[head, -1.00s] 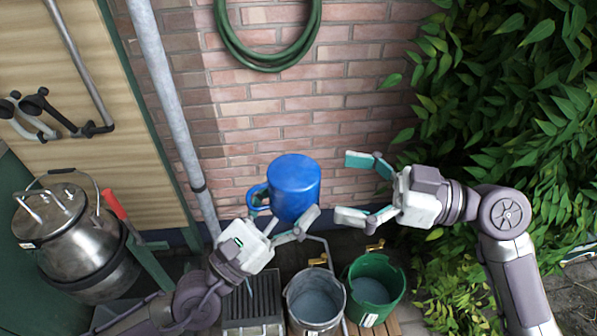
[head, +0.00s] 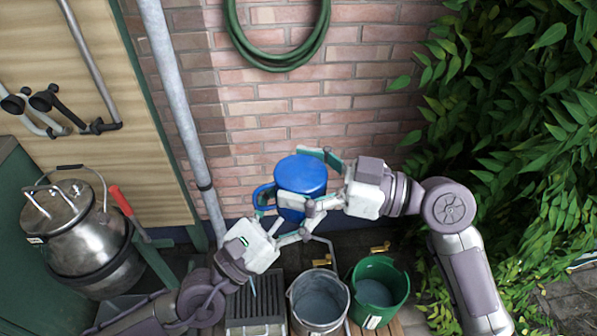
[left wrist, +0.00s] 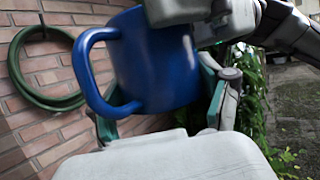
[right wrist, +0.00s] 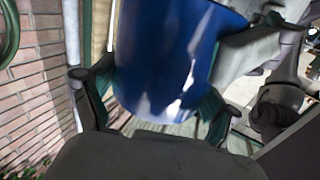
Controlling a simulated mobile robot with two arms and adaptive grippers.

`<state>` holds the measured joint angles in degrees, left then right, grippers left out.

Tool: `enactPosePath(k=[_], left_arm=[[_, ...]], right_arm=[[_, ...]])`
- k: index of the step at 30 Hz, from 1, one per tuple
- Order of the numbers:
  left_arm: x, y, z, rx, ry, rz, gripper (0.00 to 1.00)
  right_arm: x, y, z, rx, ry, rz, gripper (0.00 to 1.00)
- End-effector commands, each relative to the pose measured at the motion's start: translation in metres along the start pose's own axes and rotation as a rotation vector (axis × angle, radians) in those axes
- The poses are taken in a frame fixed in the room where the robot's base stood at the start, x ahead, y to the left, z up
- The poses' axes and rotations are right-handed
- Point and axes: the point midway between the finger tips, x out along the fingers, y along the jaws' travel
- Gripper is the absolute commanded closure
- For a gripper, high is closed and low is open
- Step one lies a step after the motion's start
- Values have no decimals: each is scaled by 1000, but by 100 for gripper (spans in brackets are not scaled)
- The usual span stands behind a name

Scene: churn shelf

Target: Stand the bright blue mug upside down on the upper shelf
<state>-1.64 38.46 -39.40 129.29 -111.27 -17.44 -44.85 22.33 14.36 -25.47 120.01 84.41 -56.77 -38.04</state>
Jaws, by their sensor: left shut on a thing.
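The bright blue mug (head: 300,172) is held up in front of the brick wall, its handle (head: 264,196) to the left. The face turned up looks plain blue; I cannot tell surely whether it is the base. My left gripper (head: 290,216) is shut on the mug from below left; the mug also fills the left wrist view (left wrist: 155,70). My right gripper (head: 307,180) has come in from the right, one finger behind the mug and one in front, apparently open around it. The mug stands between its fingers in the right wrist view (right wrist: 165,60). No shelf shows clearly.
A grey bucket (head: 318,327) and a green bucket (head: 398,290) stand below the mug. A steel churn (head: 85,245) is at the left, near a grey pipe (head: 175,85). A green hose (head: 232,35) hangs on the wall. Leaves (head: 540,130) fill the right.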

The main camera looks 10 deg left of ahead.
Motion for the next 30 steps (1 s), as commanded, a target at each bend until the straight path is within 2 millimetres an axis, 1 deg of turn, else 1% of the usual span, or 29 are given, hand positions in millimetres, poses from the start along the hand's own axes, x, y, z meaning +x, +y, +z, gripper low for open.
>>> enactPosePath(k=[1, 6, 7, 10, 20, 23, 26, 29, 30], left_arm=[[0, 0, 0, 0, -1, 0, 70], [0, 0, 0, 0, -1, 0, 70], [0, 0, 0, 0, -1, 0, 17], [0, 0, 0, 0, -1, 0, 1], [0, 0, 0, 0, 0, 0, 0], [-4, 0, 0, 1, 2, 1, 0], [-15, 0, -2, 3, 6, 0, 0], [-32, 0, -1, 3, 7, -4, 0], [-41, 0, -2, 3, 10, -2, 0]], right_arm=[[0, 0, 0, 0, 0, 0, 28], [0, -1, 0, 1, 0, -2, 56], [0, -1, 0, 0, 0, -2, 56], [0, -1, 0, 0, 0, -2, 56], [0, 0, 0, 0, 1, 0, 56], [0, 0, 0, 0, 1, 0, 56], [0, 0, 0, 0, 1, 0, 56], [0, 0, 0, 0, 1, 0, 56], [0, 0, 0, 0, 1, 0, 56]])
